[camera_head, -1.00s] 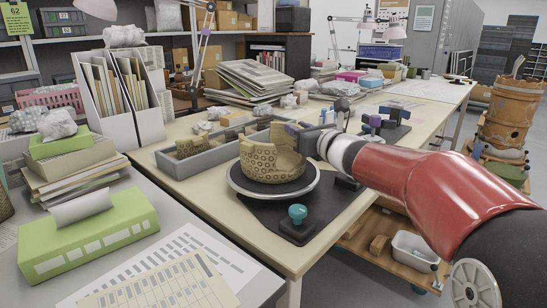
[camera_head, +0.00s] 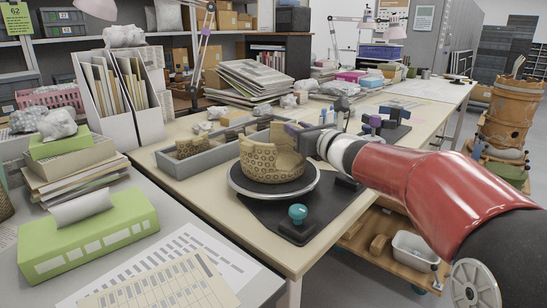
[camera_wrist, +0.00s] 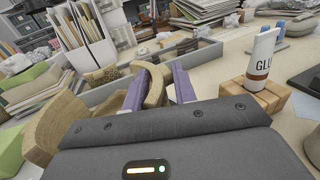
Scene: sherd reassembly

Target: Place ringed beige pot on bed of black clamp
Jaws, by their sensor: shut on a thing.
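The ringed beige pot (camera_head: 270,165), a broken-rimmed vessel with ring marks, stands upright on a round turntable (camera_head: 233,186) with a pale rim and dark top. My gripper (camera_head: 292,130) is at the pot's taller right-hand wall. In the wrist view its purple-padded fingers (camera_wrist: 157,88) are shut on a piece of that beige wall, and the pot's curved wall (camera_wrist: 48,130) shows at left. Whether the pot touches the turntable is hard to tell.
A grey tray (camera_head: 176,167) with sherds lies behind the pot. A teal-knobbed tool (camera_head: 297,214) stands in front on the dark mat. A glue tube (camera_wrist: 262,58) on a wooden block (camera_wrist: 258,95) is right of my gripper. Bare tabletop shows at front left.

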